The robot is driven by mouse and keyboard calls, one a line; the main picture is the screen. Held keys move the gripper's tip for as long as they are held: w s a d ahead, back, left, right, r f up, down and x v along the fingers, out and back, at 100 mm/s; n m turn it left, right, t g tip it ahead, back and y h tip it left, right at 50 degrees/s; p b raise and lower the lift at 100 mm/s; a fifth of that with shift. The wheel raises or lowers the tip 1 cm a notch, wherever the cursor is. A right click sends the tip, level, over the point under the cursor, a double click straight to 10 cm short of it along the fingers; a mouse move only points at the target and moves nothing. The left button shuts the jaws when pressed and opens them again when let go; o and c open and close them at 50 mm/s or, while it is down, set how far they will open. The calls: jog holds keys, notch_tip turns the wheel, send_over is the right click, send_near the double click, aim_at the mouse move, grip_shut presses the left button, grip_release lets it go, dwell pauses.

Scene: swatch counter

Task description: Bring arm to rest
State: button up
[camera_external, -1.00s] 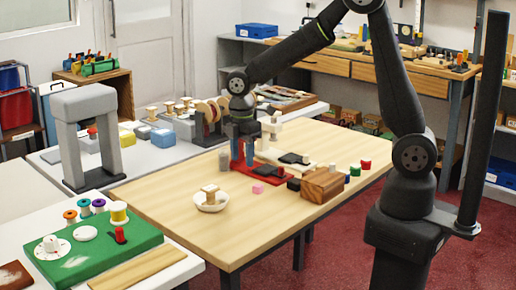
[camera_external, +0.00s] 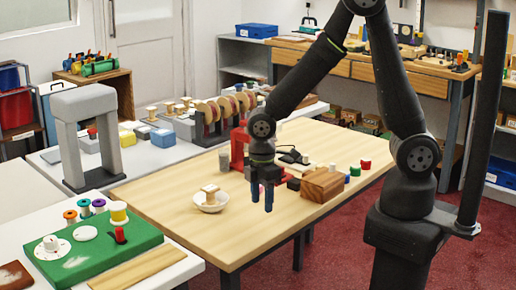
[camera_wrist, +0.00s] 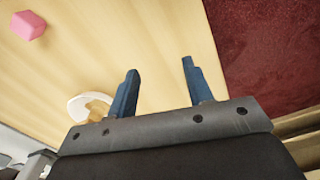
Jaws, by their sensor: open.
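My gripper (camera_external: 262,196) has two blue fingers and hangs pointing down above the front part of the wooden table (camera_external: 170,205). In the wrist view my gripper (camera_wrist: 158,82) shows its fingers apart with nothing between them. It is open and empty. A white bowl (camera_external: 210,207) with a wooden spool in it stands on the table to the left of my gripper. Part of the bowl also shows in the wrist view (camera_wrist: 76,106), beside the left finger.
A wooden block (camera_external: 322,185) sits right of my gripper. Green (camera_external: 355,170) and red (camera_external: 365,164) pieces stand beyond it. A red stand (camera_external: 237,150) is behind my gripper. A pink block (camera_wrist: 27,25) lies on the table in the wrist view. The table's front left is clear.

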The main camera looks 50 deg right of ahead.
jog(key=shift+f, duration=1.7)
jog(key=shift+r, duration=0.15)
notch_tip(320, 180, up, 10)
jog(key=w+d+n, duration=0.1)
jog(key=w+d, duration=0.1)
jog(key=w, duration=0.6)
jog(key=shift+w+d+r, duration=0.2)
jog(key=shift+d, duration=0.2)
jog(key=shift+s, duration=0.1)
